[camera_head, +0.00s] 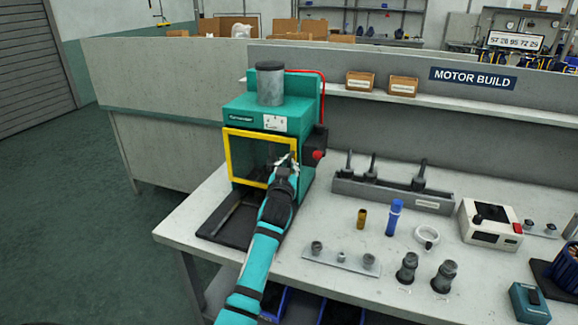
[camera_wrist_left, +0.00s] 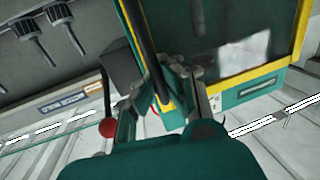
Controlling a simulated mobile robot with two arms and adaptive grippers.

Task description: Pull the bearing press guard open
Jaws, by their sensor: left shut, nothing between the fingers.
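The bearing press (camera_head: 300,110) is a teal machine with a grey cylinder on top, standing on the bench. Its guard (camera_head: 248,155) is a see-through panel in a yellow frame, down across the press front. The guard also shows in the wrist view (camera_wrist_left: 303,30), with a dark upright bar (camera_wrist_left: 143,50) along its near edge, likely the handle. My left gripper (camera_head: 286,163) is at the guard's right edge, its fingers shut and empty. In the wrist view the fingertips (camera_wrist_left: 178,72) are close to the bar; whether they touch it I cannot tell. My right gripper is out of view.
A red button (camera_head: 318,155) sits on a dark box on the press's right side. A grey tool rack (camera_head: 392,194), a blue marker-like cylinder (camera_head: 394,218), a brass part (camera_head: 361,218) and a plate with fittings (camera_head: 340,259) stand to the right. Open floor lies left of the bench.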

